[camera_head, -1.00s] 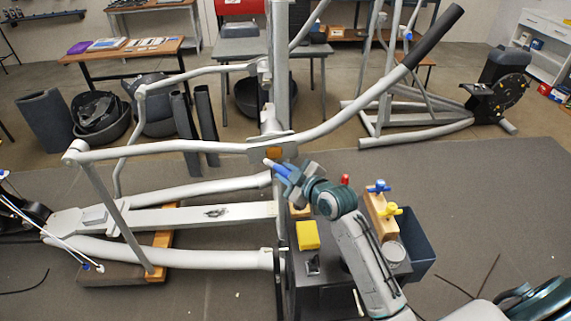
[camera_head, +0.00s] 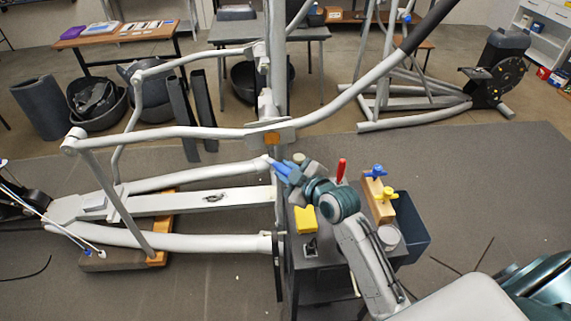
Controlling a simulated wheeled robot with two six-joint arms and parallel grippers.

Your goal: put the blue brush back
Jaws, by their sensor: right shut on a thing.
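My right gripper (camera_head: 297,170) is shut on the blue brush (camera_head: 283,170), beside the upright post of the grey exercise machine. The brush points up and left, with a pale tip at its end; its other end is hidden by the gripper. The wooden holder block (camera_head: 378,202) stands on the dark cart (camera_head: 325,256), right of my gripper. A blue-topped tool (camera_head: 376,171) and a yellow-topped tool (camera_head: 383,196) stand in it. A red handle (camera_head: 341,168) rises behind my right wrist, its base hidden. My left gripper is not in view.
A yellow block (camera_head: 305,218) and a grey tin (camera_head: 389,236) sit on the cart. A dark bin (camera_head: 412,240) hangs at its right side. The machine's long grey bar (camera_head: 200,132) and post (camera_head: 275,75) stand close to my gripper.

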